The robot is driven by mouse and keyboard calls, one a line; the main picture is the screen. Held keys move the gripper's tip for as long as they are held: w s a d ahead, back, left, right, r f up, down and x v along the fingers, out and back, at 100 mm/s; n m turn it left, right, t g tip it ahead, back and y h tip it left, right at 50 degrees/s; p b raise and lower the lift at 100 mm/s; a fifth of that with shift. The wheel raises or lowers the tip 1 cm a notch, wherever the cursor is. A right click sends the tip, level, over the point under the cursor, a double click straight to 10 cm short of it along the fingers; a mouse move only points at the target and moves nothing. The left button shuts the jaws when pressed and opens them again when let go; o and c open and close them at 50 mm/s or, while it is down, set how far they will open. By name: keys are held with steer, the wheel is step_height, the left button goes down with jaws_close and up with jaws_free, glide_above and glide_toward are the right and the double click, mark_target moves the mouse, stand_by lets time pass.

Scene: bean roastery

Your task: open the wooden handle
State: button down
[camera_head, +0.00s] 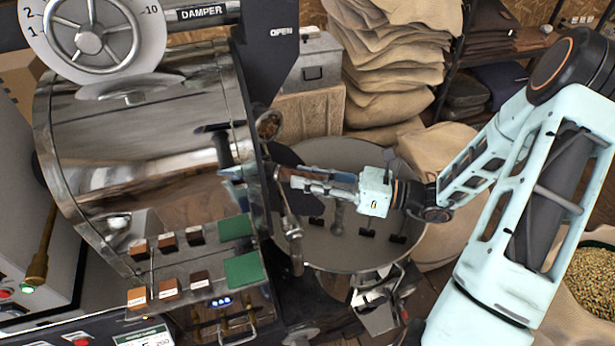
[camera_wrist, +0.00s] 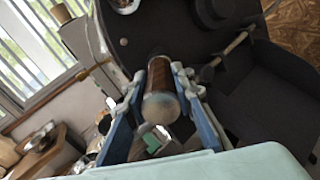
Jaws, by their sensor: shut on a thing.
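The wooden handle (camera_wrist: 161,92) shows in the wrist view as a brown cylinder with a pale metal end cap facing the camera. My gripper (camera_wrist: 160,100) has one blue-and-grey finger on each side of it and is shut on it. In the head view my gripper (camera_head: 285,178) reaches in from the right to the front of the roaster drum (camera_head: 150,130). There the handle is mostly hidden by the fingers. I cannot tell from these views how far the handle is turned.
A round cooling tray (camera_head: 340,250) lies below my gripper. Stacked burlap sacks (camera_head: 385,60) stand behind it. A damper dial (camera_head: 90,38) is at the upper left, and sample blocks (camera_head: 168,242) line the roaster's ledge. A sack of beans (camera_head: 590,280) stands at the right.

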steer(key=p+v, duration=0.1)
steer(key=v, duration=0.9)
steer(key=shift+d, duration=0.3)
steer(key=shift+s, duration=0.1)
steer(key=c, duration=1.7)
jaws_free()
steer(key=shift+o, duration=0.2)
steer(key=v, duration=1.2)
